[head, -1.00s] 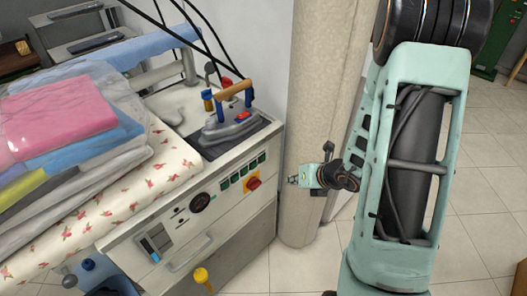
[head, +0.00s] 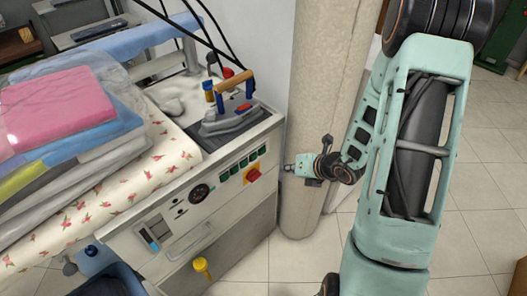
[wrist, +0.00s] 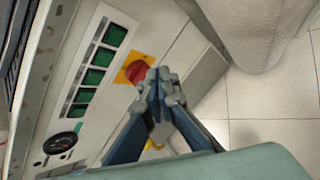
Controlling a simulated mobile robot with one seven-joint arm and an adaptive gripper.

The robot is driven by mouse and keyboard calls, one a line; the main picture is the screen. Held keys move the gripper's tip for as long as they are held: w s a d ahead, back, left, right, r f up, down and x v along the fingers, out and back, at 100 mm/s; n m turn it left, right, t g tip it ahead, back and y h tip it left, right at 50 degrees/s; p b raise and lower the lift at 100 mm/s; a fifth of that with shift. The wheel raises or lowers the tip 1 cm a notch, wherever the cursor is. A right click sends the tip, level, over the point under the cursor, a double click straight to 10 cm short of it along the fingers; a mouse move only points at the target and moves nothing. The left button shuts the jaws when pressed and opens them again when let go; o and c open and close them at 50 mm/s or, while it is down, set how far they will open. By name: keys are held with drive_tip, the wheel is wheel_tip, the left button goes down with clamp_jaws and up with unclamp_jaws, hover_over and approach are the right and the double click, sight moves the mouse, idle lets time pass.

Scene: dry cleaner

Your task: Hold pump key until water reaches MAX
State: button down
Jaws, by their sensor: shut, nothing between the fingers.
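The ironing station's front panel carries a row of green keys (head: 244,161); they also show in the wrist view (wrist: 97,67). Their labels are too small to read, so I cannot tell which is the pump key. A narrow upright window with blue in it (head: 150,241) is at the panel's left; I cannot read a MAX mark. My gripper (head: 287,168) is shut and empty, right of the panel. In the wrist view its fingertips (wrist: 160,84) overlap the right edge of the red knob (wrist: 136,71) on its yellow plate; contact cannot be told.
A round black dial (head: 199,193) sits left of the keys. An iron (head: 235,110) rests on top of the station. Bagged folded clothes (head: 60,115) lie at left. A yellow knob (head: 202,266) sticks out low in front. A thick column (head: 325,90) stands close behind my gripper.

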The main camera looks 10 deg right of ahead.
sight(263, 151)
drive_tip(key=w+a, duration=0.4)
drive_tip(key=w, duration=0.1)
drive_tip(key=shift+w, duration=0.35)
idle(1.2)
drive_tip(key=shift+w+a+b, duration=0.3)
drive_tip(key=shift+w, duration=0.05)
drive_tip(key=shift+w+a, duration=0.25)
drive_tip(key=shift+w, duration=0.1)
idle(5.2)
